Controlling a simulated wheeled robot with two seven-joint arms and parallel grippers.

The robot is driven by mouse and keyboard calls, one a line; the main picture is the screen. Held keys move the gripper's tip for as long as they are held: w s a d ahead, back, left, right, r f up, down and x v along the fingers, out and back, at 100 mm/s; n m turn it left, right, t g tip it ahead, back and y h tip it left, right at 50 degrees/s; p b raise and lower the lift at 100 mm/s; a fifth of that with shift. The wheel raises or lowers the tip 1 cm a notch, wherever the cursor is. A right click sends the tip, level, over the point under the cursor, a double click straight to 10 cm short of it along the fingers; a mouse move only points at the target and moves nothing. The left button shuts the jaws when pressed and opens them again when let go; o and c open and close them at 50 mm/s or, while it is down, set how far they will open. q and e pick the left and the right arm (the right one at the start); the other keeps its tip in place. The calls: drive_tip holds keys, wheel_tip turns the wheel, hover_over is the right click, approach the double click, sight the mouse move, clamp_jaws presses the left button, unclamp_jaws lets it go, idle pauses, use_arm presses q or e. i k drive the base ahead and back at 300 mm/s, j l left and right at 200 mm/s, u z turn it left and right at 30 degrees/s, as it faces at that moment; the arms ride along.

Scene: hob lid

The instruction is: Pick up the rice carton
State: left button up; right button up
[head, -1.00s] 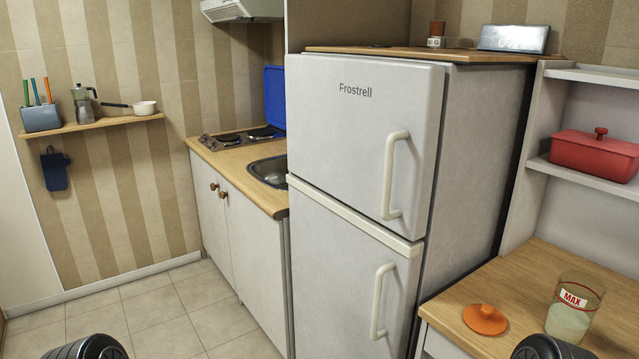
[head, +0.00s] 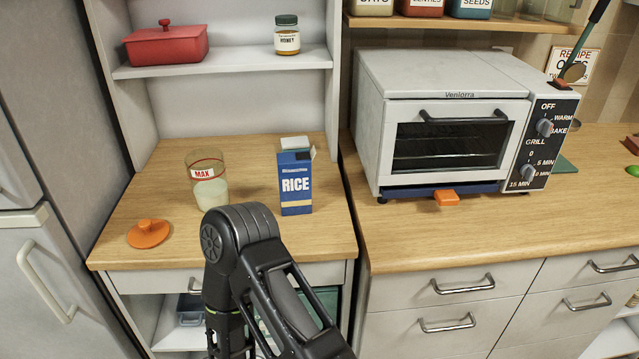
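The rice carton (head: 295,183) is blue with a cream band, the word RICE and an open white top flap. It stands upright on the wooden counter (head: 253,160), right of a glass jar (head: 208,180) marked MAX. One of my black arms is in front of the counter, its bent joint just left of and below the carton in the picture. No gripper fingers can be made out in the head view, and nothing is seen holding the carton.
An orange lid (head: 148,234) lies left of the jar. A toaster oven (head: 445,125) stands to the right, with an orange object (head: 447,198) before it. A shelf above holds a red pot (head: 166,45) and a honey jar (head: 287,36). The fridge (head: 45,190) stands at far left.

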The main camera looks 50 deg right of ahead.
sight(294, 169)
drive_tip(key=z, duration=1.65)
